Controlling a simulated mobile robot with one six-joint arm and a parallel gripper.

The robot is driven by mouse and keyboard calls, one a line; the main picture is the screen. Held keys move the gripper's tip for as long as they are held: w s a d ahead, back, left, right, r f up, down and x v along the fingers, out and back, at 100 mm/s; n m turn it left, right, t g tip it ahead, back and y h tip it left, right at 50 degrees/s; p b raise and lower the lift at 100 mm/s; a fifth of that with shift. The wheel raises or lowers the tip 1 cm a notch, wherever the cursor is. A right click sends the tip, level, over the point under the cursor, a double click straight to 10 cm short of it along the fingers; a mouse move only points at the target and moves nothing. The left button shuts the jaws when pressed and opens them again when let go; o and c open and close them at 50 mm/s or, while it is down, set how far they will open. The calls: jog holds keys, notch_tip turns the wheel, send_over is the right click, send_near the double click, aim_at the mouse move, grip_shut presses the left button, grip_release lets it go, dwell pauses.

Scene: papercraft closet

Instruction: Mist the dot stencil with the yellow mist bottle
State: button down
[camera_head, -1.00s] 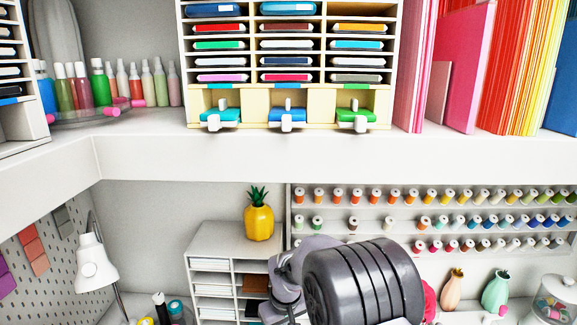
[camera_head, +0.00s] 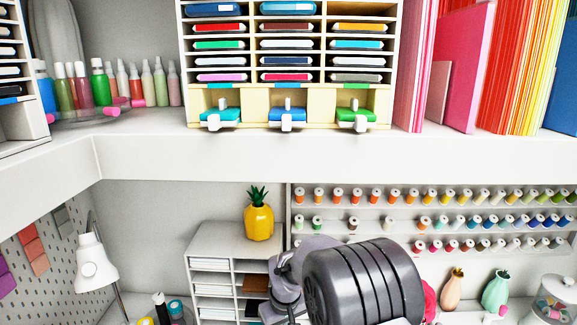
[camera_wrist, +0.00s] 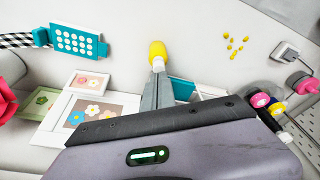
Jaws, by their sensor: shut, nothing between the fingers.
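The dot stencil (camera_wrist: 80,42) is a teal panel with rows of white dots, at the upper left of the wrist view. My gripper (camera_wrist: 158,77) is shut, its grey fingers pointing up the picture, to the right of the stencil and apart from it. A yellow item with a pale neck, which looks like the mist bottle (camera_wrist: 157,50), shows right at the fingertips. It is not gripped, and I cannot tell whether the fingers touch it. I cannot pick out the stencil or my fingers in the head view.
Framed flower pictures (camera_wrist: 92,113) lie left of my gripper in the wrist view. Several small yellow pieces (camera_wrist: 236,46) are scattered on the bare white surface to the right. Spools (camera_wrist: 262,99) stand at the far right. The head view shows a loaded upper shelf (camera_head: 250,155).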

dwell(1.1)
jog(key=shift+f+b, duration=0.15)
jog(key=shift+b, duration=0.15)
dwell(0.6)
jog(key=shift+f+b, duration=0.8)
jog(key=shift+f, duration=0.15)
jog(key=shift+r+p, duration=0.65)
jog(key=shift+r, duration=0.35)
